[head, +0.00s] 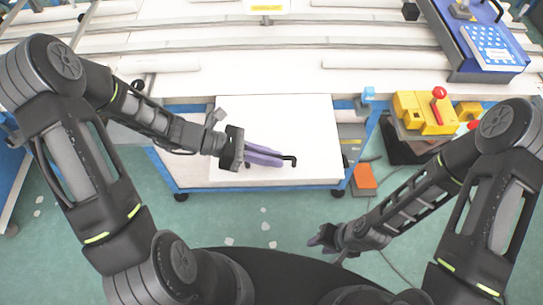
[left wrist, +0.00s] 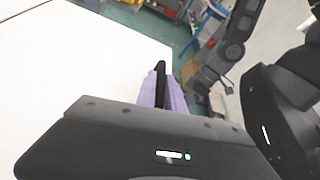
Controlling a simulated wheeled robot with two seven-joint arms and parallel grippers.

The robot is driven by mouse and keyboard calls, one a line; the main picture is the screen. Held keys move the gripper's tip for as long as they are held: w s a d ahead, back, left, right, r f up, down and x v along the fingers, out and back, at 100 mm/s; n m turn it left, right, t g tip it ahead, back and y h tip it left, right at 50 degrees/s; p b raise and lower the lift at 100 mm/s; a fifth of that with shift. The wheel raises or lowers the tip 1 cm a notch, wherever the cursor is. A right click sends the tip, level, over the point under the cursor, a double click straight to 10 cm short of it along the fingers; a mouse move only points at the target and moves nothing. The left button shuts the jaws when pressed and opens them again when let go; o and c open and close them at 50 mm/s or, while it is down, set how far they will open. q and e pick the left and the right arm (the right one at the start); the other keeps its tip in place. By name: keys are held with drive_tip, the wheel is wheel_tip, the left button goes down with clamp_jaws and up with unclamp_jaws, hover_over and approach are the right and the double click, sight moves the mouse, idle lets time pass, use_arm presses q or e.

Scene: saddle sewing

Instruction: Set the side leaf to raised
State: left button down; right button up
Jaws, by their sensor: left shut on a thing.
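The side leaf (head: 278,118) is a plain white panel at the near edge of the white table. It reaches toward me, and its exact tilt is hard to tell. In the left wrist view its white surface (left wrist: 80,55) fills the left side. A black bar handle (head: 291,160) sits near the leaf's front edge; its end also shows in the left wrist view (left wrist: 161,70). My left gripper (head: 268,156), with purple fingers, is shut on this handle. My right gripper (head: 322,238) hangs low over the floor, away from the leaf; its finger opening is unclear.
The white worktable (head: 190,84) with long rails lies behind the leaf. A blue machine with a keypad (head: 490,45) stands at the back right. A yellow device with a red knob (head: 424,112) is on the right. An orange box (head: 364,180) is low beside the blue frame. Green floor is open in front.

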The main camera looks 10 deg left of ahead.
use_arm(q)
drive_tip(key=shift+r, duration=0.2)
drive_tip(key=c, duration=1.5)
unclamp_jaws()
drive_tip(key=shift+f, duration=0.1)
drive_tip(key=shift+o, duration=0.2)
drive_tip(key=shift+a, duration=0.1)
drive_tip(key=b+v, duration=0.1)
drive_tip(key=v, duration=0.6)
drive_tip(key=shift+a, duration=0.3)
